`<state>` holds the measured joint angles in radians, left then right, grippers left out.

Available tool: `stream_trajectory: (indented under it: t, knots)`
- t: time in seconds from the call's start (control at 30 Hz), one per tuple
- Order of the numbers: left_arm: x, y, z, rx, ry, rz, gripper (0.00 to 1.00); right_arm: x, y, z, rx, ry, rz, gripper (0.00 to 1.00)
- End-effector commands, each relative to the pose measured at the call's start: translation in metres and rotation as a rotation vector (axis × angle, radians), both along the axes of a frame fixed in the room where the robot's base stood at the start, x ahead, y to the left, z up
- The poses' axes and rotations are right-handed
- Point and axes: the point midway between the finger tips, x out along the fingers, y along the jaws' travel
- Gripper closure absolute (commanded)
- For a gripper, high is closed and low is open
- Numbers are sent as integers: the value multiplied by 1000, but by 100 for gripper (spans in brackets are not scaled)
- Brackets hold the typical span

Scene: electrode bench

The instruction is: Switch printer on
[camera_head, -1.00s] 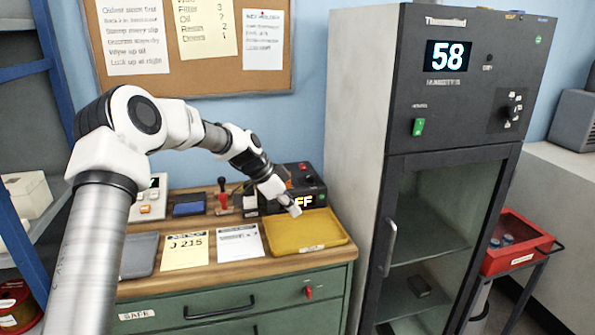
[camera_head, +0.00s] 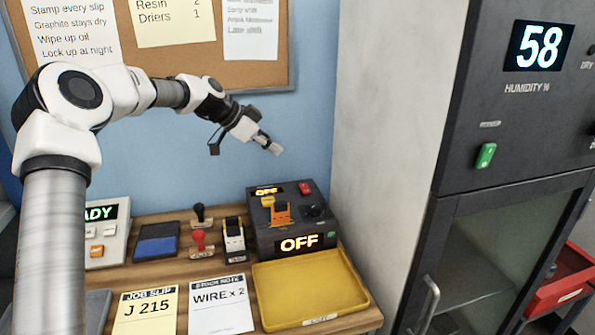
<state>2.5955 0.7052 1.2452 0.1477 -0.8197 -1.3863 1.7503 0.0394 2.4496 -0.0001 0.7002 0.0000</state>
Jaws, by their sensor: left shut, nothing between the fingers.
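A dark box-shaped device (camera_head: 262,243) stands on the wooden bench against the blue wall. Its front display (camera_head: 300,243) reads OFF, and a smaller display on top also reads OFF. The top carries an orange part (camera_head: 281,213), a red button (camera_head: 305,188) and a dark knob (camera_head: 315,211). A small green spot (camera_head: 332,236) is at its front right. No label that I can read says printer. My left gripper (camera_head: 273,148) is shut and empty, in the air above and behind the device's top, apart from it. My right gripper is out of view.
A yellow tray (camera_head: 310,292) lies in front of the device. A white device reading ADY (camera_head: 108,240), a blue pad (camera_head: 157,244) and stamps (camera_head: 198,240) stand to its left. A tall dark cabinet (camera_head: 462,150) stands to the right. Paper slips lie in front.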

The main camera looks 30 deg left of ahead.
Motion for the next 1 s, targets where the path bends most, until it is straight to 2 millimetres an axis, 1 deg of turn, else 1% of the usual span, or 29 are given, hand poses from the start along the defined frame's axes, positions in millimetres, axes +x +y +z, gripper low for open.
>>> stream_trajectory:
  t: [0.23, 0.37, 0.47, 0.7, 0.8, 0.9, 1.0]
  knots:
    - [1, -1, -1, 1, 1, 0, 100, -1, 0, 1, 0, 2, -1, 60]
    - [9, -6, -10, 1, 3, 0, 100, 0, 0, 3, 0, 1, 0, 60]
    - [19, -13, -22, 2, 5, -1, 100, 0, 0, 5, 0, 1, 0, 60]
    - [51, -33, -60, 3, 6, -1, 100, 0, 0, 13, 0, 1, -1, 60]
    - [61, -40, -75, 2, 5, 0, 100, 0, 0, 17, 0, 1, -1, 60]
    - [62, -37, -92, 0, 4, 2, 100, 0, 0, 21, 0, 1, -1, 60]
    - [63, -36, -104, 0, 3, 1, 100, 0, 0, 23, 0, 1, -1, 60]
